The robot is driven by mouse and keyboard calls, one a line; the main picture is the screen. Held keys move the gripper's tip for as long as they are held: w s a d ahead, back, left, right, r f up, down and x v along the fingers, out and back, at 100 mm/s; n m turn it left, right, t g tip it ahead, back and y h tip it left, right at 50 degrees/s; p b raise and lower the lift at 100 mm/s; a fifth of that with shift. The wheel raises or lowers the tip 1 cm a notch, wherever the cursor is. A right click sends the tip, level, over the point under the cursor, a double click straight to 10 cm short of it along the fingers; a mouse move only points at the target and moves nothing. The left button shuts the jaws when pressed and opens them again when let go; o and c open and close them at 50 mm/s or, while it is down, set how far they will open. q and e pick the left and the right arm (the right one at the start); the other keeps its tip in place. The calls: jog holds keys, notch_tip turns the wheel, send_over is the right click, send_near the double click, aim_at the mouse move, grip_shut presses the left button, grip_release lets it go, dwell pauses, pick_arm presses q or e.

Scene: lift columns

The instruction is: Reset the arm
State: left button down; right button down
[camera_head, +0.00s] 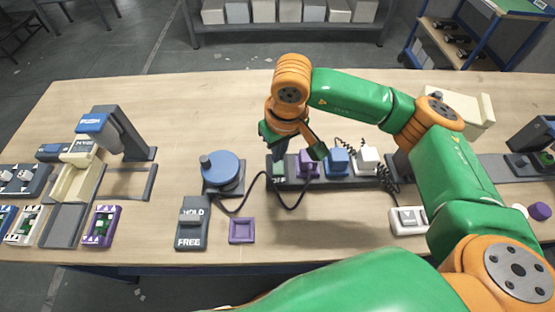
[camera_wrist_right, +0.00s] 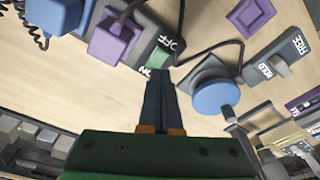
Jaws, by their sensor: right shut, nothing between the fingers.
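My right gripper (camera_head: 275,150) is shut and empty, with its fingertips over the left end of the dark power strip (camera_head: 328,180). In the right wrist view its closed fingers (camera_wrist_right: 160,78) point at the green switch (camera_wrist_right: 160,58) marked ON and OFF. I cannot tell whether they touch it. Purple (camera_head: 308,163), blue (camera_head: 337,160) and white (camera_head: 367,158) plugs sit in the strip. A small bench arm with a blue top (camera_head: 92,123) stands at the left on a dark post. A HOLD/FREE switch box (camera_head: 192,225) stands in front of the blue round knob (camera_head: 221,168). My left gripper is not in view.
A purple square frame (camera_head: 241,231) lies on the wooden table (camera_head: 330,225). A black cable runs from the strip toward the knob. Trays with small modules (camera_head: 102,226) lie at left. A white rocker box (camera_head: 409,221) stands at right. The front middle is clear.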

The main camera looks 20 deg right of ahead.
jog(key=shift+r+p, duration=0.45)
jog(key=shift+r, duration=0.8)
